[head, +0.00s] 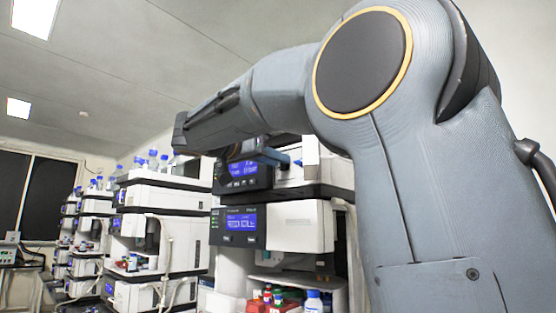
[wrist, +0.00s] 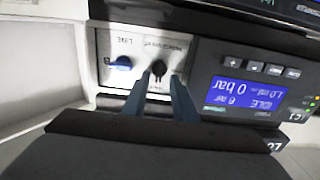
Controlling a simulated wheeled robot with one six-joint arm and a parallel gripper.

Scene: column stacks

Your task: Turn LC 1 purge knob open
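In the wrist view, which is upside down, a pale panel carries a black knob (wrist: 158,68) and a blue knob (wrist: 122,63). The label by the blue knob seems to read LINE; the one by the black knob is too small to read surely. My gripper (wrist: 161,80) has two blue-grey fingers apart, their tips on either side of the black knob, with a gap seeming to show. Whether they touch it I cannot tell. Beside the panel, a blue display (wrist: 248,92) shows 0 bar and IDLE, near an LC 1 mark. In the head view my arm hides most of the gripper.
In the head view, the stack has an upper display unit (head: 243,170) and a lower display unit (head: 238,226). Below stand red racks and a blue-capped bottle (head: 313,301). More instrument stacks (head: 160,230) stand to the left. A dark ledge (wrist: 225,15) borders the panel in the wrist view.

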